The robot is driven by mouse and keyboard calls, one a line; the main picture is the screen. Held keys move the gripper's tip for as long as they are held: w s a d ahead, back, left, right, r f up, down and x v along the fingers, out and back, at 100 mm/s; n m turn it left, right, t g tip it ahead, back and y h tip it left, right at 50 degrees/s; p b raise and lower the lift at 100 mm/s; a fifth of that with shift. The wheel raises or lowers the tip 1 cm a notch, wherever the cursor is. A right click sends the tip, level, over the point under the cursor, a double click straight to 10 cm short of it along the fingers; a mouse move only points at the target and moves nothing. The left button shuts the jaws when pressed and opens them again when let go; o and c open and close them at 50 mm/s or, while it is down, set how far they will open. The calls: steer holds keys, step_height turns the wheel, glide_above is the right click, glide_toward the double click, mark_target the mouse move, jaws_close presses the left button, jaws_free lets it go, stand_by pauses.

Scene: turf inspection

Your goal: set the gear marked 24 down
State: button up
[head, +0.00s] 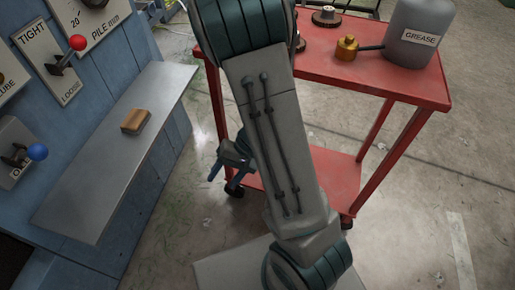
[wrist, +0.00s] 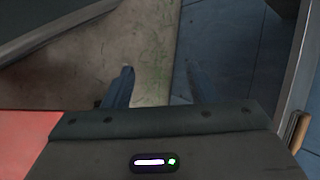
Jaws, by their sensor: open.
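My gripper (head: 222,181) hangs low between the blue bench and the red cart. Its blue fingers are apart in the wrist view (wrist: 158,78), with only floor and blue panel showing between them. A dark round disc with a raised hub (head: 327,15) lies on the cart top at the upper edge of the head view. It may be a gear, but no number can be read on it. Part of another dark round thing shows beside my arm, mostly hidden. I cannot make out a gear marked 24.
The red cart (head: 425,88) carries a grey grease container (head: 418,22) and a brass pot (head: 346,48). A metal shelf (head: 85,178) on the blue bench holds a wooden block (head: 135,121). Levers (head: 62,60) stick out above the shelf. Much of the shelf is bare.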

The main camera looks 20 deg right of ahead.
steer(key=s+d+r+n+t+h, duration=0.1)
steer(key=s+d+r+h, duration=0.2)
steer(key=r, duration=0.5)
steer(key=s+d+r+n+t+h, duration=0.1)
steer(key=s+d+r+n+h, duration=0.1)
steer(key=r, duration=0.6)
steer(key=s+d+h, duration=0.1)
steer(key=d+h, duration=0.1)
steer(key=shift+h, duration=0.3)
